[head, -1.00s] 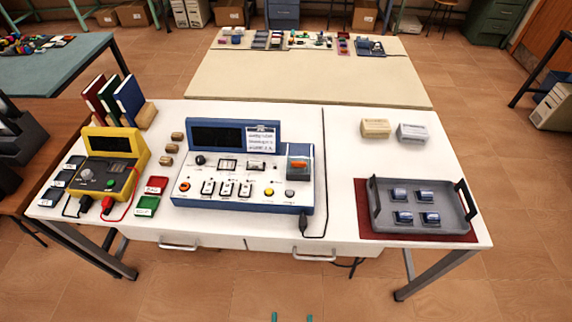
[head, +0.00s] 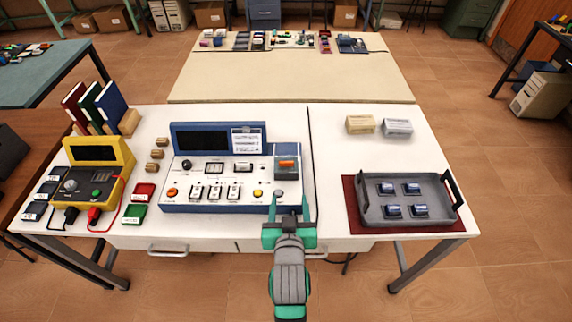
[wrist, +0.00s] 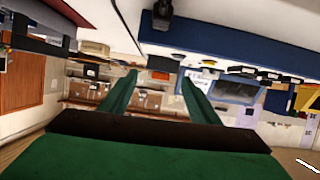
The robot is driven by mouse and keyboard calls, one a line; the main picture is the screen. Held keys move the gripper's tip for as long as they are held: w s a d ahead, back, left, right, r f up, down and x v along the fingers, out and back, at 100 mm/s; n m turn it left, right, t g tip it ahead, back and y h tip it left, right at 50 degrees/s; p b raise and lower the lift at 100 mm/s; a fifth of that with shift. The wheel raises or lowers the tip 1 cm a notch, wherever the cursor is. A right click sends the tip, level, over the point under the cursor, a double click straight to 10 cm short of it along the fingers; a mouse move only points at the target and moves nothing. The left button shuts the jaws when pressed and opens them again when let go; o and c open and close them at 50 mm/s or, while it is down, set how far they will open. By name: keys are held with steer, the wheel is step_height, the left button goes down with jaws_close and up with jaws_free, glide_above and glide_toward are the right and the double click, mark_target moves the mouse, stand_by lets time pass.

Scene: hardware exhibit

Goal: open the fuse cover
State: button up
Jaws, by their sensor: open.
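The blue-edged control panel (head: 170,207) stands on the white table. At its right end is the fuse cover (head: 287,149), a small pale blue-grey housing with an orange part showing in its front. It looks closed, but it is too small to be sure. My gripper (head: 289,200) is in front of the panel's right end, nearer than the fuse cover and apart from it. Its two green fingers are open with nothing between them.
A black cable runs along the table at the panel's right. A grey tray (head: 365,211) with several blue parts lies on a red mat at the right. A yellow meter (head: 118,152) stands at the left.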

glide_toward(286, 162)
steer(key=v, duration=0.2)
steer(key=x, duration=1)
steer(key=shift+w, duration=0.15)
